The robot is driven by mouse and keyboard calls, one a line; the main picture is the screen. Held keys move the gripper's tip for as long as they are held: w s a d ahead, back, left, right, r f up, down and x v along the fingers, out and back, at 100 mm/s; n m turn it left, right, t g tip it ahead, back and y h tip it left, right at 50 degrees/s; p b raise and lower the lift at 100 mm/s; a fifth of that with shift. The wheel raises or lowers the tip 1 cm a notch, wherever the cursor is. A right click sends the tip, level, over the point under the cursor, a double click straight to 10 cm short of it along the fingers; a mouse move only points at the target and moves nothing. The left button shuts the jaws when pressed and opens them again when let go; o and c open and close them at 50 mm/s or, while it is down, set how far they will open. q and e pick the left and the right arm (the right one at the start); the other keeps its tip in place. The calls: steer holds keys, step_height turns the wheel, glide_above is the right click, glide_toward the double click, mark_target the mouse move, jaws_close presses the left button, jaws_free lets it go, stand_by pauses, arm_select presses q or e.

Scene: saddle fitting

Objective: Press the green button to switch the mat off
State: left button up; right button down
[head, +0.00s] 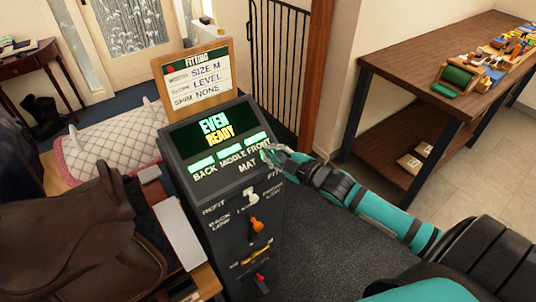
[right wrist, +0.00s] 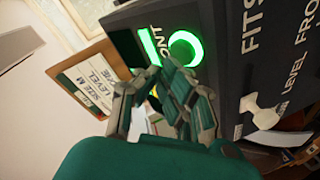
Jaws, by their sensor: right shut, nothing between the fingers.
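The dark console (head: 215,180) stands upright in the middle of the head view. Its screen (head: 214,128) reads "EVEN READY", with lit green bars for back, middle and front below. The green button (right wrist: 187,38) shows in the right wrist view as a bright glowing ring on the console face. In the head view my right gripper (head: 268,155) hides most of it, beside the "MAT" label. My right gripper is shut and empty, its fingertips close to the button's lower edge in the wrist view; I cannot tell whether they touch. My left gripper is not in view.
A fitting card (head: 197,80) reading "SIZE M, LEVEL, NONE" stands behind the console. White, orange and red controls (head: 255,225) line its front. A brown saddle (head: 90,240) and quilted pad (head: 112,145) are at left. A wooden workbench (head: 420,60) is at right.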

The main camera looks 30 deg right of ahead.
steer(key=shift+w+f+b, duration=0.25)
steer(key=shift+f+b, duration=0.1)
steer(key=shift+f, duration=0.15)
stand_by(0.8)
steer(key=shift+r, duration=0.1)
steer(key=shift+s+r+p, duration=0.55)
steer(key=shift+r+p, duration=0.25)
steer(key=shift+p, duration=0.35)
steer(key=s+r+p, duration=0.3)
steer(key=r+p, duration=0.2)
steer(key=p, duration=0.1)
steer(key=shift+s+d+p, duration=0.15)
steer(key=shift+s+p, duration=0.05)
steer(key=shift+p, duration=0.15)
